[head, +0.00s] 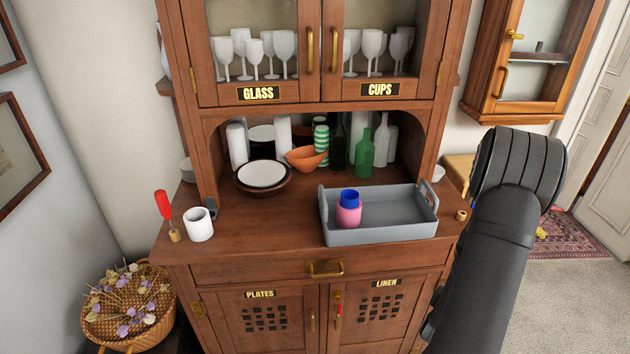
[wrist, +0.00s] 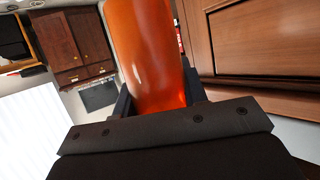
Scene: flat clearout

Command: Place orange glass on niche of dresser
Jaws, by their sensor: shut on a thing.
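The orange glass (wrist: 152,55) fills the middle of the wrist view, translucent and glossy. My gripper (wrist: 158,100) is shut on it, with a dark finger on each side. In the head view my dark arm rises at the right of the dresser, and the glass and the gripper's fingers do not show there. The wooden dresser (head: 235,245) has an arched open niche (head: 221,150) between its worktop and the glass-door cabinets.
In the niche stand stacked plates (head: 262,175), an orange bowl (head: 306,158), a green bottle (head: 382,142) and other vessels. A grey tray (head: 385,236) holds a pink and blue cup (head: 349,208). A white cup (head: 198,224) stands front left. The worktop's middle is clear.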

